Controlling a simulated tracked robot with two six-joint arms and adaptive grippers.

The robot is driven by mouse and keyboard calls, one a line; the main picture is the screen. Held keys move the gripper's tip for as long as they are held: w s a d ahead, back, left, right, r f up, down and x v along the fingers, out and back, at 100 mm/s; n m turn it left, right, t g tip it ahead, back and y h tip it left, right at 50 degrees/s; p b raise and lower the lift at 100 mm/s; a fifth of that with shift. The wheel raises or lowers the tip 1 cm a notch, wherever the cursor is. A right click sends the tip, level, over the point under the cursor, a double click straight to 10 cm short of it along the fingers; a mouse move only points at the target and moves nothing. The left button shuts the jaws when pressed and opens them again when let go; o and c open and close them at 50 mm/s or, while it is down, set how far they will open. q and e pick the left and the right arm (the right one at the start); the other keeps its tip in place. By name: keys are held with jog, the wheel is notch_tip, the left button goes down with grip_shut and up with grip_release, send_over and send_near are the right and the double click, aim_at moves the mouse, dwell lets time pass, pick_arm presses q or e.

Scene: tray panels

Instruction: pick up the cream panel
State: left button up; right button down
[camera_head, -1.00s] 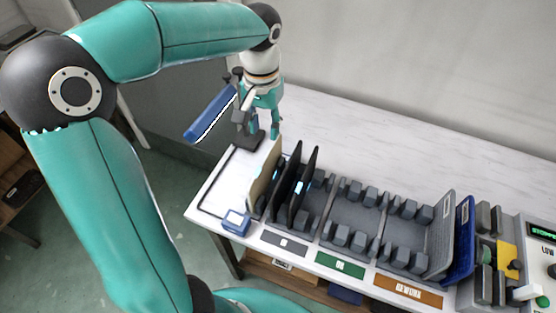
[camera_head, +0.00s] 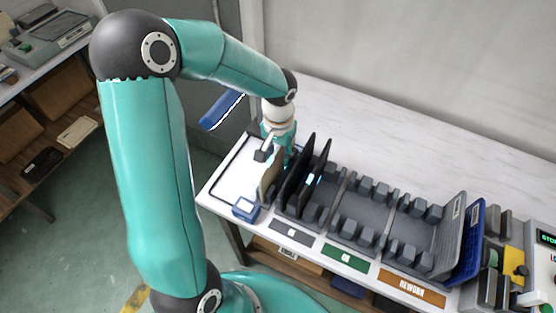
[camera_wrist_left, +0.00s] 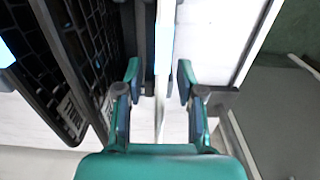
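The cream panel (camera_head: 267,182) stands upright at the left end of the slotted rack, left of two black panels (camera_head: 297,175). My left gripper (camera_head: 277,158) reaches down from above at the panel's far end, and the panel partly hides its fingers. In the left wrist view the panel (camera_wrist_left: 164,50) shows edge-on between the two open fingers (camera_wrist_left: 159,75), with a gap on each side. My right gripper is in neither view.
The black panels stand close on the right. Empty slots (camera_head: 365,215) fill the rack's middle. A grey panel (camera_head: 450,235) and a blue panel (camera_head: 469,240) stand farther right. A small blue box (camera_head: 245,208) sits at the front left. A blue bar (camera_head: 222,110) is behind.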

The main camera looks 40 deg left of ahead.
aim_at(278, 161)
pick_arm(q)
jog(key=shift+s+f, duration=0.1)
jog(key=shift+f, duration=1.4)
grip_shut()
jog(key=shift+r, duration=0.1)
